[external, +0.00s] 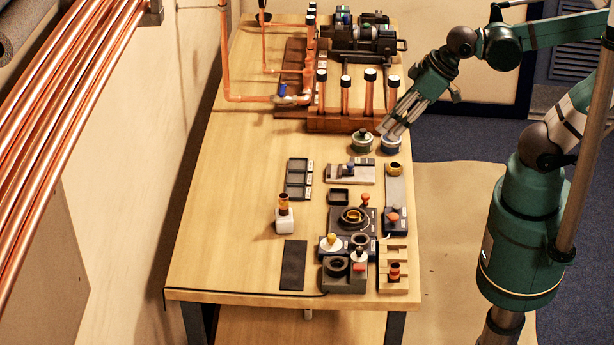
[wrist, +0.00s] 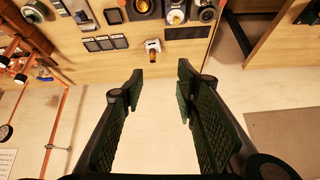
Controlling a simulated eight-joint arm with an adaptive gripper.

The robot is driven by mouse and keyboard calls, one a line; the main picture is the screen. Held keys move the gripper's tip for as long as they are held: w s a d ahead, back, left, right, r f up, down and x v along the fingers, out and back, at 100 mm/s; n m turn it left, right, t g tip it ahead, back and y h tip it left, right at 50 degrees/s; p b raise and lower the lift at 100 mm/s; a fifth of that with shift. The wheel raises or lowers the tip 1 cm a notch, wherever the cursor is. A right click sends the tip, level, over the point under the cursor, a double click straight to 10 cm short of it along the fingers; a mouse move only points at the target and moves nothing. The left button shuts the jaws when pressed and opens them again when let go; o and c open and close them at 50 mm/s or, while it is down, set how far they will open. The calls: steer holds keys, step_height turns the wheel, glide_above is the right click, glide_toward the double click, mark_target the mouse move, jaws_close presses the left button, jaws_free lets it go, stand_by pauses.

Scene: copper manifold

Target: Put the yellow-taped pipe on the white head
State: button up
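A white head (external: 284,223) stands on the table left of centre, and a short copper-coloured piece (external: 284,203) with an amber band sits upright on top of it. Both also show in the wrist view, the white head (wrist: 153,45) beyond the gap between my fingers. Several upright copper pipes (external: 345,98) with dark, pale-banded tops stand in a wooden rack; I cannot make out yellow tape on them.
Dark trays (external: 298,178), ring fixtures (external: 353,217) and a wooden holder (external: 394,252) crowd the front right. A copper pipe assembly (external: 268,98) rises at the back left. The left table strip is clear.

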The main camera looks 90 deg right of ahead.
steer(key=shift+s+a+f+n+t, duration=0.1)
steer(key=shift+s+n+t, duration=0.2)
steer(key=shift+s+n, duration=0.4)
steer(key=shift+s+f, duration=0.1)
steer(key=shift+f, duration=0.05)
step_height(320, 180, down, 14)
steer(key=b, duration=1.4)
stand_by(0.4)
